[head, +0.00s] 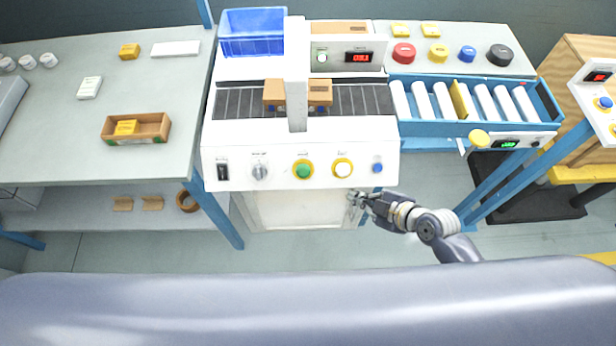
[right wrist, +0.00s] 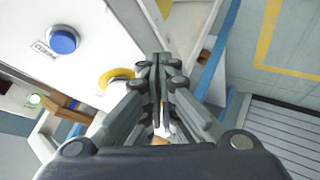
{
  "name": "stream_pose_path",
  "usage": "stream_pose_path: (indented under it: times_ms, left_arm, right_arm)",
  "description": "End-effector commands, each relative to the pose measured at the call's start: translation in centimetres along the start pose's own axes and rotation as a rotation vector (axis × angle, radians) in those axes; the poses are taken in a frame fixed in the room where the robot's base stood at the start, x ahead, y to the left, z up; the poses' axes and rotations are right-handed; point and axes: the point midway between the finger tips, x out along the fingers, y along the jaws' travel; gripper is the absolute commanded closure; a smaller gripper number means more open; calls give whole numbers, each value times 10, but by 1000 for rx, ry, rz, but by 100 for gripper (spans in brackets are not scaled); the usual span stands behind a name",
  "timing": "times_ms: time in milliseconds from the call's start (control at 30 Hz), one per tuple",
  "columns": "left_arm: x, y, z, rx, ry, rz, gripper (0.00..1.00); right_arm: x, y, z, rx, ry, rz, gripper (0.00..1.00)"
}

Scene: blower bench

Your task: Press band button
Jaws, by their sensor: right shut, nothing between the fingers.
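The white front panel (head: 225,150) of the machine carries a green button (head: 303,169) and a white button (head: 342,168), both with yellow rings, and a blue button (head: 377,168) at its right. Which is the band button I cannot tell, as the labels are too small in the head view. My right gripper (head: 356,198) is shut and empty, just below the panel's lower edge, under the white and blue buttons. In the right wrist view the closed fingertips (right wrist: 160,62) partly cover a yellow-ringed button (right wrist: 117,77); the blue button (right wrist: 63,40) is clear of them. My left gripper is out of view.
A black switch (head: 223,171) and grey knob (head: 260,171) sit on the panel's left. A brown box (head: 319,91) lies on the belt (head: 235,103) behind it. A blue-framed roller conveyor (head: 413,127) adjoins at right. The floor before the panel is mostly clear.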

Motion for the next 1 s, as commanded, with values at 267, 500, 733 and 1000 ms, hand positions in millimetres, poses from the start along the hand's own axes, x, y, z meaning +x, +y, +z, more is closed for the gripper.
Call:
stream_pose_path:
  times_ms: [267, 500, 733, 1000]
  left_arm:
    - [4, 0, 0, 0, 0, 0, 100]
    - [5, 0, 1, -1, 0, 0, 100]
    - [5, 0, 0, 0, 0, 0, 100]
    - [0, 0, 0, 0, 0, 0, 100]
  right_arm:
    - [-46, 18, -102, -319, 222, 0, 100]
    - [-63, 17, -130, -413, 286, 2, 100]
    - [-63, 17, -131, -413, 286, 2, 100]
    - [-52, 18, -134, -407, 287, 4, 100]
